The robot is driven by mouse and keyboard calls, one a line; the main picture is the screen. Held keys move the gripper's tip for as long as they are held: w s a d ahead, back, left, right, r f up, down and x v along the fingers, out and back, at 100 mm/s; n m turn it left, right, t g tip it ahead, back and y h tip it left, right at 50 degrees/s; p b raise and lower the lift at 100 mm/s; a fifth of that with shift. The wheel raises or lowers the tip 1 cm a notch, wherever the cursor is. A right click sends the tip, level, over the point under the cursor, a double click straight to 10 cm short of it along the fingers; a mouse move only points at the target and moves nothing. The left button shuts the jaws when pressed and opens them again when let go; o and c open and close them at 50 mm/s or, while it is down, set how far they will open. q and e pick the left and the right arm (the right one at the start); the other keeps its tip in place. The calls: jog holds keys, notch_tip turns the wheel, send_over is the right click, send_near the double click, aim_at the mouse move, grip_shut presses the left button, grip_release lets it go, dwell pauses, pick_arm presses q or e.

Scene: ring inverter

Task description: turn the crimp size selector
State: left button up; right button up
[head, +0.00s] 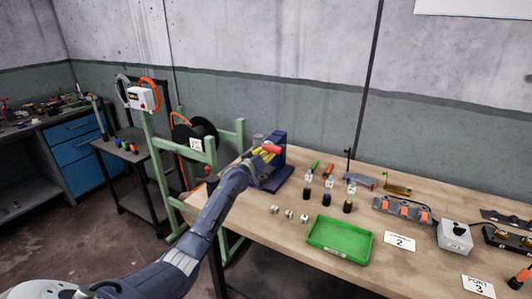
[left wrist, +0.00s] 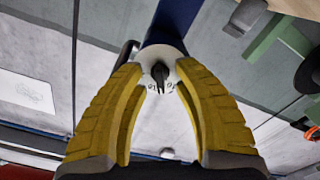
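The crimp size selector is a black pointer knob (left wrist: 160,73) on a round silver dial (left wrist: 166,53) with small printed marks, too small to read surely. The dial sits on the blue crimping press (head: 280,160), which also shows in the left wrist view (left wrist: 176,18). My left gripper (head: 264,153) is at the press. In the left wrist view its yellow fingers (left wrist: 157,70) are open on both sides of the knob, with gaps showing; I cannot tell how far ahead the knob is. A red part (head: 271,148) shows beside the gripper. My right gripper is not in view.
A green tray (head: 340,240) lies on the wooden bench (head: 290,238). Small white cubes (head: 289,214) and dark bottles (head: 327,194) stand near it. A cable reel (head: 195,135) on a green frame (head: 150,135) is left of the press. Connector blocks (head: 402,210) are at right.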

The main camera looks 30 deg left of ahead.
pick_arm(q)
jog(key=shift+c, duration=0.3)
grip_shut()
jog(key=shift+m, duration=2.8)
jog(key=shift+o, duration=0.3)
grip_release()
jog(key=shift+s, duration=0.1)
jog(key=s, duration=1.2)
jog(key=shift+d, duration=0.3)
